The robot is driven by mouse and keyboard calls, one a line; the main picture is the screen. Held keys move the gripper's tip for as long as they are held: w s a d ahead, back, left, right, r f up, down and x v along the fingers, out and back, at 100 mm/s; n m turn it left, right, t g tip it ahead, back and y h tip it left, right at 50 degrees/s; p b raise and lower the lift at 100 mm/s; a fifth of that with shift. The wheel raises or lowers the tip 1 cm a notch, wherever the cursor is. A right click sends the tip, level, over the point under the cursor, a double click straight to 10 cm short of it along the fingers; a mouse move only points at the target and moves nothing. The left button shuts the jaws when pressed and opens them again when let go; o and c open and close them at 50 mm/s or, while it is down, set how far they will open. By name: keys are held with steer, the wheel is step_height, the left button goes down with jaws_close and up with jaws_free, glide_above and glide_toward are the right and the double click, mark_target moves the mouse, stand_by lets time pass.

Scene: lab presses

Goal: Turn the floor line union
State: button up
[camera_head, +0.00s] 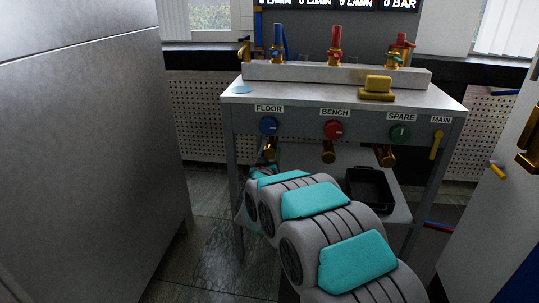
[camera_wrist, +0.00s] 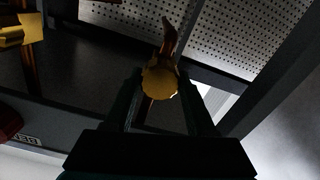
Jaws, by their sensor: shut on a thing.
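The floor line union (camera_head: 271,147) is a brass fitting below the blue knob (camera_head: 268,126) under the FLOOR label. In the wrist view its round brass face (camera_wrist: 160,82) shows between my two dark fingers, with a copper-coloured pipe behind it. My gripper (camera_wrist: 160,100) is shut on this union. In the head view my arm reaches in from the lower right, and my wrist hides most of the gripper and the space under the union.
The bench union (camera_head: 328,152) and spare union (camera_head: 386,155) hang to the right under the panel. A yellow MAIN lever (camera_head: 437,145) is at the right end. A black tray (camera_head: 371,188) sits on the lower shelf. A large grey cabinet (camera_head: 90,150) stands close on the left.

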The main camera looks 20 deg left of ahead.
jaws_close()
steer(key=shift+f+m+b, duration=0.15)
steer(key=shift+m+b, duration=0.45)
steer(key=shift+m, duration=0.5)
steer(key=shift+m+b, duration=0.45)
steer(key=shift+m, duration=0.75)
steer(key=o, duration=1.2)
jaws_free()
steer(key=shift+s, duration=0.1)
